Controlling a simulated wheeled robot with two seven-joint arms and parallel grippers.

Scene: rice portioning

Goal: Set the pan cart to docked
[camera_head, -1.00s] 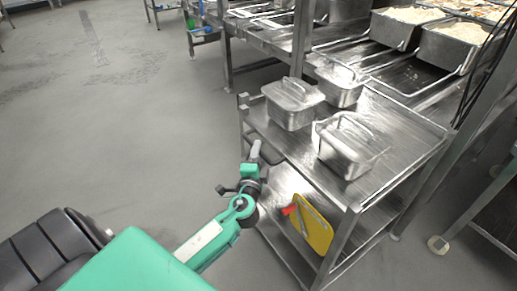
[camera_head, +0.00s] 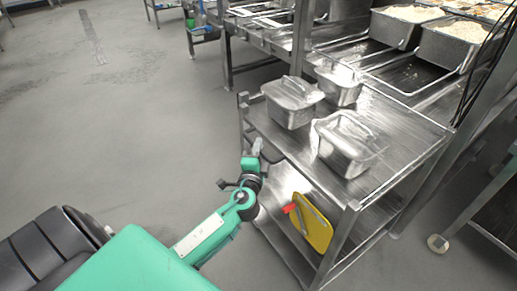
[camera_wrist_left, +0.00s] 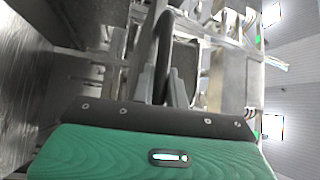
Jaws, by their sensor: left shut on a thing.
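The pan cart (camera_head: 400,118) is a metal trolley with a top shelf and a lower shelf, standing right of centre in the head view. Three lidded metal pans stand on it: one at left (camera_head: 291,103), one at the back (camera_head: 338,86), one in front (camera_head: 349,146). My left gripper (camera_head: 257,148) is at the cart's left end, by its handle. In the left wrist view my left gripper's fingers (camera_wrist_left: 163,86) are closed around a dark bar (camera_wrist_left: 166,45), which looks like the cart handle. My right gripper is not in view.
A metal counter (camera_head: 262,43) with food pans (camera_head: 455,44) stands behind the cart, very close to its back edge. A yellow board (camera_head: 313,224) with a red part is at the cart's lower side. Another table (camera_head: 490,222) is at right. Grey floor (camera_head: 120,120) at left is clear.

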